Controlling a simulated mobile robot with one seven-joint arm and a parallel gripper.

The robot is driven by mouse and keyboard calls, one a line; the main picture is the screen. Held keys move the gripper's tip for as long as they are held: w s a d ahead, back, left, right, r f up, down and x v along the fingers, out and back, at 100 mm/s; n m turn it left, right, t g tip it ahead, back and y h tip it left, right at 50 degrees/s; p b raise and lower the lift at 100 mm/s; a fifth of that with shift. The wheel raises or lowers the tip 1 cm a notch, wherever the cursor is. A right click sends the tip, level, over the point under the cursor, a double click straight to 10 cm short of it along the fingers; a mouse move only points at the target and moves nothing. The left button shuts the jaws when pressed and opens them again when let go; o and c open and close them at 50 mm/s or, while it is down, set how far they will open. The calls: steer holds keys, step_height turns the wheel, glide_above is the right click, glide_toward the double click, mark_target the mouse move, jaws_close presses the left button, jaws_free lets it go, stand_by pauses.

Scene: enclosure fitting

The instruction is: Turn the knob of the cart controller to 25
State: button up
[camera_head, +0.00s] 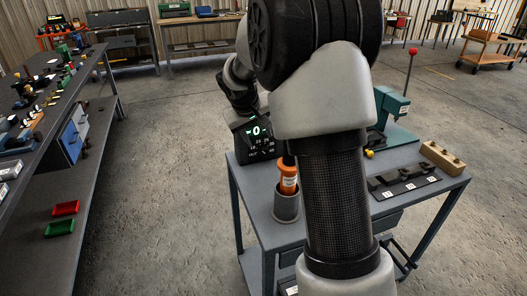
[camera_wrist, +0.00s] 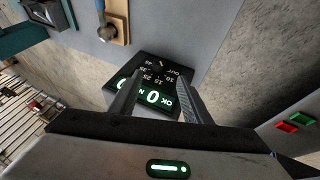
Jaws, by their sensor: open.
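The cart controller (camera_head: 256,143) is a black box on the grey cart's far left corner in the head view, with a lit green display reading 0. In the wrist view the controller (camera_wrist: 150,92) lies below my gripper (camera_wrist: 159,78), its green 0 and OK showing upside down. White scale numbers are printed on its dark face. The knob (camera_wrist: 159,68) is dark, hard to make out against the face, and seems to lie between the fingertips. The fingers are open and apart; contact with the knob cannot be told. In the head view my arm hides the fingertips.
On the cart (camera_head: 257,221) stand a grey cup (camera_head: 286,209) with an orange-handled tool, a green press (camera_head: 393,108) with a red-knobbed lever, a black labelled rack (camera_head: 403,184) and a wooden block (camera_head: 442,158). A cluttered bench (camera_head: 75,178) is at left. Floor between is clear.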

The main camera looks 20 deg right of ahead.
mark_target(264, 151)
steer(key=x, duration=1)
steer(key=shift+w+d+f+b, duration=0.1)
steer(key=shift+d+f+b, duration=0.1)
steer(key=shift+b, duration=0.1)
steer(key=shift+r, duration=0.1)
steer(key=c, duration=1)
